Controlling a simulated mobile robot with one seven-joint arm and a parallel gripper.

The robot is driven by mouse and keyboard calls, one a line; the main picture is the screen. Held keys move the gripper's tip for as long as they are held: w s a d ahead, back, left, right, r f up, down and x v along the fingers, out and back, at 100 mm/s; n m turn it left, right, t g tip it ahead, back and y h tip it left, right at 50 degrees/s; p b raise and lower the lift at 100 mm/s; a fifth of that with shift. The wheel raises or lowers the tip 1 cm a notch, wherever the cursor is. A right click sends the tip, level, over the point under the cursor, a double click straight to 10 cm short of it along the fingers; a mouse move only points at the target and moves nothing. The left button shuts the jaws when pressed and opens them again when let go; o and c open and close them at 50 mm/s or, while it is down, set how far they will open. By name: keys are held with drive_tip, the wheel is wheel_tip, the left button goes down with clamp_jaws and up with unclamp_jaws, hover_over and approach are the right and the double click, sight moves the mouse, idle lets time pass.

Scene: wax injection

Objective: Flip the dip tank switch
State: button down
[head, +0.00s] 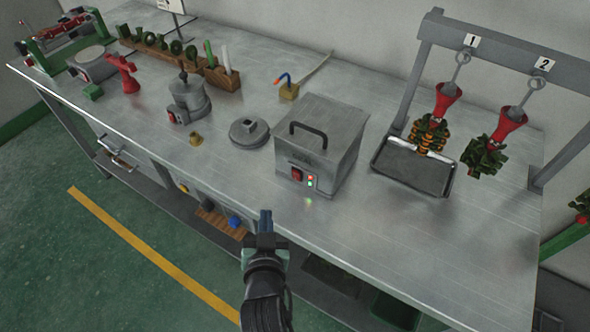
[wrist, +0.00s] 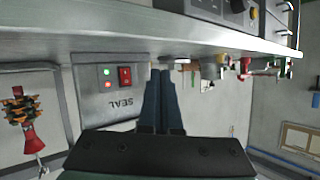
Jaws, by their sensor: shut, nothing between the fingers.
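The dip tank is a grey metal box (head: 322,140) with a black handle on its lid, standing on the bench. Its front carries a red switch (head: 297,174) beside a red and a green light (head: 311,181), both lit. The upside-down wrist view shows the switch (wrist: 125,76) and the label "SEAL" (wrist: 117,103). My gripper (head: 265,213) is shut and empty, at the bench's front edge, below and left of the switch in the head view. In the wrist view the fingertips (wrist: 164,73) are to the right of the switch, apparently not touching it.
The metal bench (head: 230,150) has bare room before the tank. A round grey lid (head: 249,132) and a grey pot (head: 189,101) stand to its left.

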sight(296, 176)
drive_tip(key=shift+w+d+r+b, duration=0.2)
drive_tip(key=shift+w+d+b, duration=0.15)
drive_tip(key=shift+w+d, duration=0.7)
drive_tip(key=shift+w+d+r+b, duration=0.25)
drive_tip(key=shift+w+d, duration=0.4)
drive_tip(key=shift+w, duration=0.7)
drive_tip(key=shift+w+d+r+b, duration=0.15)
drive_tip(key=shift+w+d+b, duration=0.25)
drive_tip(key=shift+w+d, duration=0.65)
drive_tip(key=shift+w+a, duration=0.1)
drive_tip(key=shift+w, duration=0.15)
drive_tip(key=shift+w, duration=0.2)
drive_tip(key=shift+w+d, duration=0.25)
drive_tip(key=shift+d, duration=0.1)
drive_tip(key=shift+s+a, duration=0.1)
drive_tip(key=shift+s+a, duration=0.4)
drive_tip(key=shift+s, duration=0.1)
